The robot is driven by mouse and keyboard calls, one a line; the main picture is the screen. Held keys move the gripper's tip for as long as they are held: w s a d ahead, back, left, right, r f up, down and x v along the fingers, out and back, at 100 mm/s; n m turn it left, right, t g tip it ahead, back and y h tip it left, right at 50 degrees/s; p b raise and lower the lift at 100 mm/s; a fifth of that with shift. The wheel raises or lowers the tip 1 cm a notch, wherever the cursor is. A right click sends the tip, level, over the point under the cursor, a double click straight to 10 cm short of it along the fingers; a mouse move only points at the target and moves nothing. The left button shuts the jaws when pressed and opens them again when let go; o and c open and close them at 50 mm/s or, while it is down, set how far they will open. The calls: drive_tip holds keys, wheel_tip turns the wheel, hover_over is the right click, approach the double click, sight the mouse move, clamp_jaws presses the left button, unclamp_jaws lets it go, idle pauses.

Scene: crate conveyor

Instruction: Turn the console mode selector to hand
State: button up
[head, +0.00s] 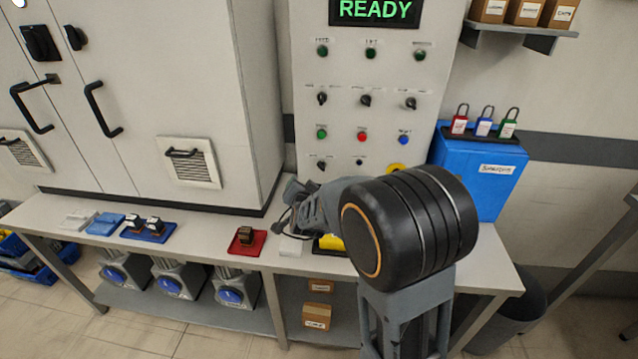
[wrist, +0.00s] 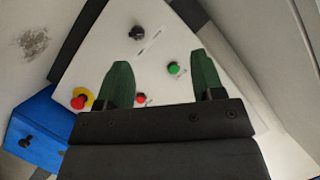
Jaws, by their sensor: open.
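The console (head: 345,75) is a pale upright panel with rows of knobs and buttons under a green READY display (head: 375,10). Black selector knobs (head: 366,100) form one row, with smaller ones (head: 321,164) lower down. Their labels are too small to read, so I cannot tell which is the mode selector. In the wrist view, a black knob (wrist: 137,33) shows on the panel beyond the fingers. My gripper (wrist: 160,75) is open and empty, its green fingers apart in front of the panel. In the head view my arm hides the panel's lower right.
A red stop button (wrist: 79,102) on a yellow ring and a green button (wrist: 174,68) are near the fingers. A blue box (head: 480,170) with padlocks stands right of the console. The bench (head: 205,222) holds small trays and a red tray (head: 247,243).

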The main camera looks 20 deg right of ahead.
sight(321, 167)
drive_tip(key=w+d+f+m+t+h+b, duration=0.1)
drive_tip(key=w+d+f+m+h+b, duration=0.2)
drive_tip(key=d+f+m+h, duration=0.15)
drive_tip(key=w+d+h+p, duration=0.1)
drive_tip(key=w+d, duration=0.5)
drive_tip(key=w, duration=0.5)
drive_tip(key=shift+d+f+t, duration=0.3)
drive_tip(key=shift+d+f, duration=0.05)
drive_tip(key=shift+f, duration=0.05)
drive_tip(key=shift+w, duration=0.1)
drive_tip(key=c, duration=0.9)
